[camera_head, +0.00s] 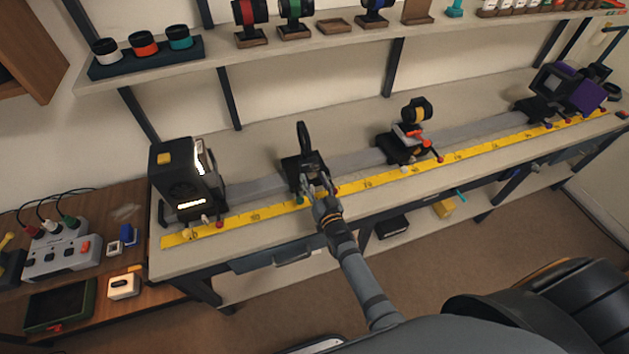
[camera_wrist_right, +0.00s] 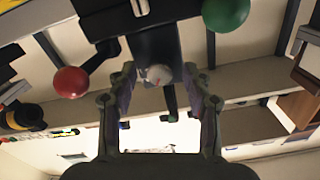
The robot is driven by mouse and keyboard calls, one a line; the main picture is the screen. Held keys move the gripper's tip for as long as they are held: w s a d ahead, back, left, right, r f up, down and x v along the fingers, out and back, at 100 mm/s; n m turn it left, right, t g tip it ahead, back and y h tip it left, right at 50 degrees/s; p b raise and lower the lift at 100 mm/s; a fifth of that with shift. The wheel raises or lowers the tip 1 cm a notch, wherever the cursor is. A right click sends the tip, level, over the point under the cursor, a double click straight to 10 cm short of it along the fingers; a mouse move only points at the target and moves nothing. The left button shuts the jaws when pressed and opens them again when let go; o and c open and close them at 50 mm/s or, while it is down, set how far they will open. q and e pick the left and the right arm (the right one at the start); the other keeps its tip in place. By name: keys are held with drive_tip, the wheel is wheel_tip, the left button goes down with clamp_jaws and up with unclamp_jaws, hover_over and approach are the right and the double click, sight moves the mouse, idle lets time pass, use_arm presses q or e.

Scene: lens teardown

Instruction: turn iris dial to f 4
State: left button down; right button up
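A thin upright black ring (camera_head: 304,137) stands on a black carriage (camera_head: 292,166) on the bench rail; I cannot read any f-number or dial mark on it. My right gripper (camera_head: 318,184) is at the front of this carriage. In the right wrist view the right gripper (camera_wrist_right: 161,88) has its fingers apart, with a small pale round knob (camera_wrist_right: 158,75) between or just beyond them. I cannot tell whether they touch it. A green ball knob (camera_wrist_right: 226,12) and a red ball knob (camera_wrist_right: 71,82) flank it. My left gripper is out of view.
A yellow ruler (camera_head: 265,211) runs along the bench front. A black lamp box (camera_head: 180,185) stands left on the rail, a yellow-lens carriage (camera_head: 399,152) and a purple device (camera_head: 587,95) right. A shelf (camera_head: 225,54) with lenses hangs above.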

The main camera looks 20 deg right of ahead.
drive_tip(key=s, duration=1.2)
drive_tip(key=shift+d, duration=0.2)
drive_tip(key=s+d+f+n+g, duration=0.15)
drive_tip(key=s+f+g, duration=0.45)
drive_tip(key=f, duration=0.8)
drive_tip(key=s+d+f+g, duration=0.25)
drive_tip(key=s+f, duration=0.45)
drive_tip(key=f, duration=0.7)
drive_tip(key=s+d+f+g, duration=0.2)
drive_tip(key=s+f, duration=0.2)
drive_tip(key=s, duration=0.3)
drive_tip(key=s+d+f+n+g+h, duration=0.1)
drive_tip(key=s+d+f+g, duration=0.1)
drive_tip(key=s, duration=0.6)
drive_tip(key=s+d+f+g, duration=0.3)
drive_tip(key=s+f+g, duration=0.1)
drive_tip(key=s, duration=0.3)
drive_tip(key=shift+s+f, duration=0.15)
drive_tip(key=shift+f, duration=0.7)
drive_tip(key=shift+n, duration=0.25)
